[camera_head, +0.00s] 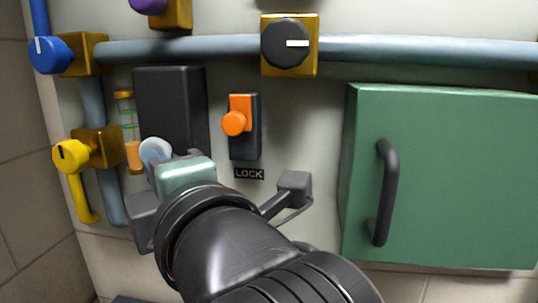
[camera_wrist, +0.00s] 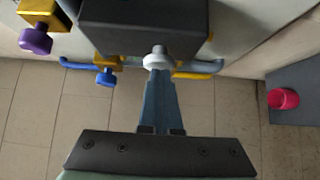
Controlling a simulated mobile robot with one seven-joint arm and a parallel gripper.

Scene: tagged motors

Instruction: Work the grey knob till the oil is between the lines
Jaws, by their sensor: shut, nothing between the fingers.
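A light grey knob (camera_head: 154,150) sticks out below the dark box on the wall. It also shows in the wrist view (camera_wrist: 157,60), right at the tips of my fingers. My gripper (camera_wrist: 157,76) is shut and empty, its fingers together and pointing at the knob; I cannot tell whether they touch it. In the head view my gripper's body hides the fingers and part of the knob. The sight glass (camera_head: 126,118) stands left of the dark box, with green lines on its clear part. An amber stretch shows low in it, seemingly below the lines.
The dark box (camera_head: 170,100) is beside the sight glass. An orange switch (camera_head: 236,122) sits above a LOCK label. A black knob (camera_head: 285,43), blue knob (camera_head: 48,56) and yellow knob (camera_head: 70,156) are on pipes. A green cabinet (camera_head: 450,170) is at right. A red cup-like thing (camera_wrist: 283,99) shows.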

